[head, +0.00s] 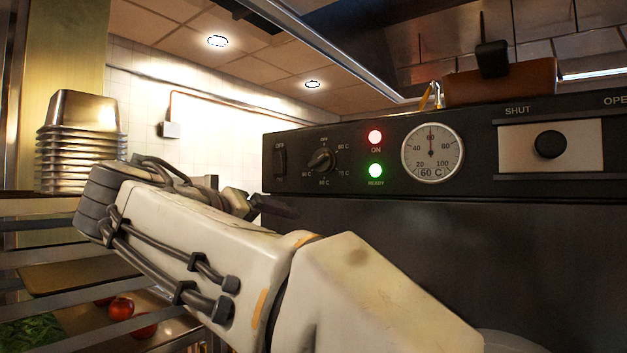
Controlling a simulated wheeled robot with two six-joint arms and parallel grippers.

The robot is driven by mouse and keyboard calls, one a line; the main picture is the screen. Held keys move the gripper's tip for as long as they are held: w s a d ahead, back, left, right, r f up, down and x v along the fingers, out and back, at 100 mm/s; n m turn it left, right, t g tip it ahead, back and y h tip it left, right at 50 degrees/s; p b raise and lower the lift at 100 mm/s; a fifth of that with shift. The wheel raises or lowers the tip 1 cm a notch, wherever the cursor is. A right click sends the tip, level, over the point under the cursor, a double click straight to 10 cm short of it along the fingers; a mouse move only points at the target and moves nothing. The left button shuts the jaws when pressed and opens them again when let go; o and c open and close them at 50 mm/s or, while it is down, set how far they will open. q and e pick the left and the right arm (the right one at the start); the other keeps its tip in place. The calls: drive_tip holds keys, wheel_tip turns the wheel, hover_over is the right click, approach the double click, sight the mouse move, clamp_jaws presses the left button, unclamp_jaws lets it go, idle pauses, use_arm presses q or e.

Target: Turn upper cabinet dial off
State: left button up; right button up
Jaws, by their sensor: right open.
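The upper cabinet dial (321,160) is a black round knob on the dark control panel (480,150), with OFF printed above it and temperature marks around it. I cannot clearly tell which mark it points to. A red ON light (375,137) and a green READY light (375,170) are lit to its right. My right gripper (268,205) is open, below and left of the dial and apart from it in the picture; its fingers are dark and partly hidden by my arm. My left gripper is not in view.
A round gauge (432,152) reads 60 C. A rocker switch (280,158) sits left of the dial, and a black vent knob (550,145) at the right. Stacked metal pans (78,145) stand at the left above a rack with tomatoes (121,308). A brown box-like object (500,84) rests on top.

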sight(317, 162)
wheel_tip(317, 162, up, 11)
drive_tip(key=s+d+m+t+h+p, duration=0.1)
drive_tip(key=s+m+h+p, duration=0.15)
drive_tip(key=m, duration=0.25)
drive_tip(key=shift+h, duration=0.45)
drive_tip(key=p+x, duration=0.1)
drive_tip(key=x, duration=0.9)
drive_tip(key=shift+f, duration=0.1)
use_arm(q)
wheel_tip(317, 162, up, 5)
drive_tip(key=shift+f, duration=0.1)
use_arm(e)
drive_tip(key=shift+s, duration=0.1)
clamp_jaws()
